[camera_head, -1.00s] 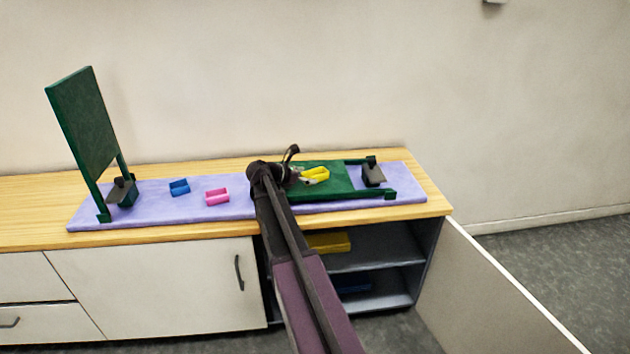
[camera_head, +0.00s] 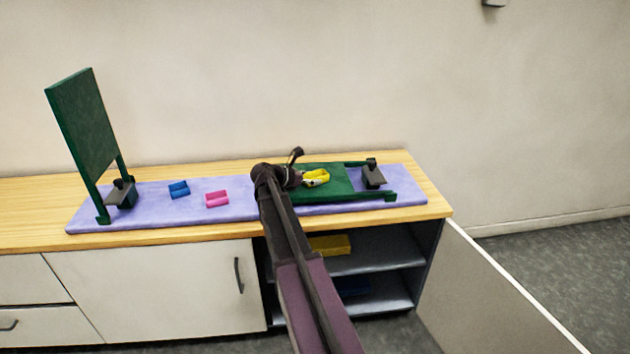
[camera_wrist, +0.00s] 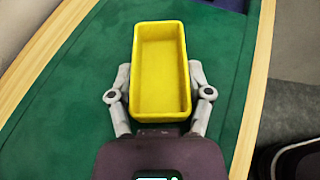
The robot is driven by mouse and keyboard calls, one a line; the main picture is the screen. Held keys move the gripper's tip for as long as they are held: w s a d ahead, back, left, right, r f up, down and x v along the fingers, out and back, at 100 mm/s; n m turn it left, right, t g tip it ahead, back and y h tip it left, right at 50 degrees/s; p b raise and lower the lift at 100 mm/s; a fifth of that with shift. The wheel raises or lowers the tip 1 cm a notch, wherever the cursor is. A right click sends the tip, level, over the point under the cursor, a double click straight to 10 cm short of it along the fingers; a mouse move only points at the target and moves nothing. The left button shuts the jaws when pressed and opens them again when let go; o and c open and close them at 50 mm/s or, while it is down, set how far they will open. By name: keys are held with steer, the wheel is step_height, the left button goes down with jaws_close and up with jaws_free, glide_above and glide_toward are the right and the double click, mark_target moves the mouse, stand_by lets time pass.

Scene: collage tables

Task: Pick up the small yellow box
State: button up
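The small yellow box (camera_head: 317,177) is an open-topped tray over the lying green panel (camera_head: 345,182) on the right part of the table. In the wrist view the yellow box (camera_wrist: 160,65) fills the middle, its hollow facing the camera. My gripper (camera_head: 301,179) reaches it from the left in the head view. In the wrist view my gripper (camera_wrist: 160,82) has one finger against each long side of the box, and both look in contact. Whether the box rests on the panel or is slightly raised, I cannot tell. My arm hides part of the table.
A blue box (camera_head: 179,189) and a pink box (camera_head: 217,199) lie on the lilac mat (camera_head: 155,210). A green panel (camera_head: 80,120) stands upright at left. A dark clamp-like block (camera_head: 372,176) sits right of the yellow box. The cabinet door (camera_head: 490,290) hangs open below.

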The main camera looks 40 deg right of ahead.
steer(key=shift+r, duration=0.15)
stand_by(0.4)
step_height(320, 180, up, 10)
steer(key=p, duration=1)
steer(key=shift+f, duration=0.2)
stand_by(0.5)
